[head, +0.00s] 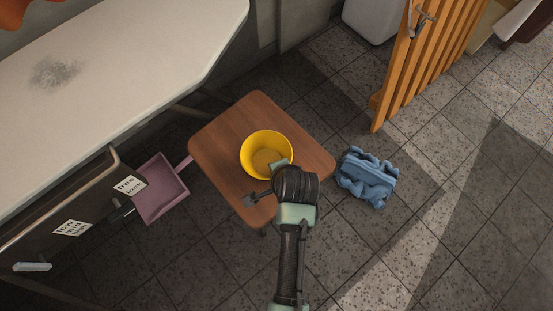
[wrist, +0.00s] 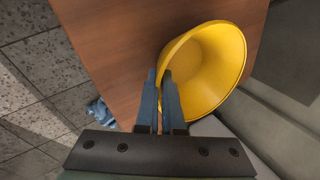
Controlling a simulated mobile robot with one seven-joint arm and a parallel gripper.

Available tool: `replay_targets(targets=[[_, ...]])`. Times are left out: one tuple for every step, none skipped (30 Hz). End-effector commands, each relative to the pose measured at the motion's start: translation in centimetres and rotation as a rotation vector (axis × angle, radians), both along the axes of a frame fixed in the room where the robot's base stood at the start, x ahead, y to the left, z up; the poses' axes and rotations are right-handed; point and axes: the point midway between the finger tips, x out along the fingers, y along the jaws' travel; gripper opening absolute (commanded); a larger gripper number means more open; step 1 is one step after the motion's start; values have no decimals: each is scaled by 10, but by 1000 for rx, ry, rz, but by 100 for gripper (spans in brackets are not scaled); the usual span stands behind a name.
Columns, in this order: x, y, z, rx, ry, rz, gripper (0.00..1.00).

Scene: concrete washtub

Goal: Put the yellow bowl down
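The yellow bowl (head: 256,150) is over the wooden stool top (head: 222,133) in the head view, with its open side up. In the wrist view the bowl (wrist: 214,62) fills the upper right, and its near rim passes between my fingers. My gripper (head: 280,164) is at the bowl's lower right rim in the head view. In the wrist view my gripper's two fingers (wrist: 160,76) are close together, shut on the rim. I cannot tell whether the bowl's base touches the stool top. My wrist hides part of the stool's lower right side.
A crumpled blue cloth (head: 366,179) lies on the tiled floor right of the stool. A pink dustpan (head: 160,190) lies to its left. A pale counter (head: 110,60) is at upper left, and an orange slatted wooden panel (head: 422,62) stands at upper right. The stool's left side is bare.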

Motion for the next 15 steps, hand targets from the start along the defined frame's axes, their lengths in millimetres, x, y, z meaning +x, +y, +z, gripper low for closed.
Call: replay_targets(targets=[[0,0,-1,0,0,0,0],[0,0,-1,0,0,0,0],[0,0,-3,0,0,0,0],[0,0,-2,0,0,0,10],[0,0,-2,0,0,0,15],[0,0,-2,0,0,0,22],[0,0,-2,0,0,0,28],[0,0,-2,0,0,0,33],[0,0,-2,0,0,0,35],[0,0,-2,0,0,0,35],[0,0,-2,0,0,0,35],[0,0,-2,0,0,0,35],[0,0,-2,0,0,0,35],[0,0,-2,0,0,0,35],[0,0,-2,0,0,0,35]])
